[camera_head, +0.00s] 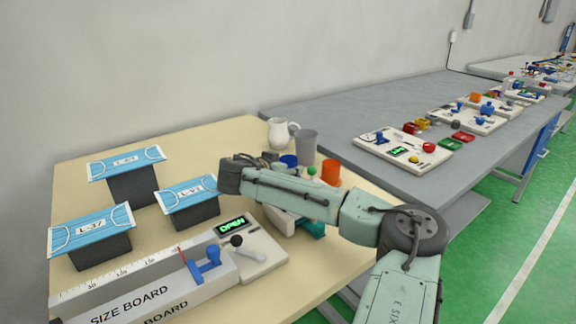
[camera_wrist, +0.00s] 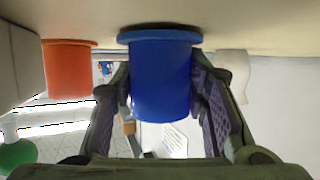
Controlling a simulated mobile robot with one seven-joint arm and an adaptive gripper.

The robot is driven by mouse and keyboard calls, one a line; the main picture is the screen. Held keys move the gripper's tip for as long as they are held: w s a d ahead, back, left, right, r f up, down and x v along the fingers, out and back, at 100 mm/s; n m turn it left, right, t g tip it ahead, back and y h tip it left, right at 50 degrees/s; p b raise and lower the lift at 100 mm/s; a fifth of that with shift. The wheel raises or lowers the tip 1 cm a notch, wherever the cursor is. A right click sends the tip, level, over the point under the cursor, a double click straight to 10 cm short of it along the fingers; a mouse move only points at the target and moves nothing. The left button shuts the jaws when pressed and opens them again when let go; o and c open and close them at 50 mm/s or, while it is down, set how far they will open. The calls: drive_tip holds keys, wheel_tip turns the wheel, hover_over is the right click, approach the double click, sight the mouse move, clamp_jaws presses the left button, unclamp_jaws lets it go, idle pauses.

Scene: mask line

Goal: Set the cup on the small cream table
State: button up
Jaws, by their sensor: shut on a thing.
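The blue cup (camera_wrist: 162,80) is between the two fingers of my gripper (camera_wrist: 160,95) in the wrist view, and the fingers are shut on its sides. In the head view only a small blue part of the cup (camera_head: 289,160) shows past my arm. The cream table (camera_head: 150,215) is below it; its top (camera_wrist: 210,14) fills the upper edge of the wrist view, close to the cup's flanged end. I cannot tell whether cup and table touch. My gripper (camera_head: 271,158) is largely hidden by the arm in the head view.
An orange cup (camera_head: 330,172), a grey cup (camera_head: 306,146) and a white jug (camera_head: 281,133) stand near the held cup. Masks on dark blocks (camera_head: 133,187) are at left. A size board (camera_head: 150,284) and a lever box (camera_head: 252,256) are in front. A grey bench (camera_head: 400,95) adjoins at right.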

drive_tip(key=shift+f, duration=0.1)
drive_tip(key=shift+f+b, duration=0.2)
drive_tip(key=shift+b, duration=0.15)
drive_tip(key=o, duration=1.2)
drive_tip(key=shift+r, duration=0.1)
drive_tip(key=shift+o, duration=0.2)
drive_tip(key=shift+a+r+p, duration=0.1)
drive_tip(key=shift+r+p, duration=0.15)
drive_tip(key=shift+p, duration=0.1)
drive_tip(key=b+v, duration=0.3)
drive_tip(key=v, duration=0.8)
drive_tip(key=shift+s+f, duration=0.1)
drive_tip(key=shift+f, duration=0.1)
drive_tip(key=shift+s+a+r, duration=0.15)
drive_tip(key=shift+s+r, duration=0.1)
drive_tip(key=shift+s, duration=0.1)
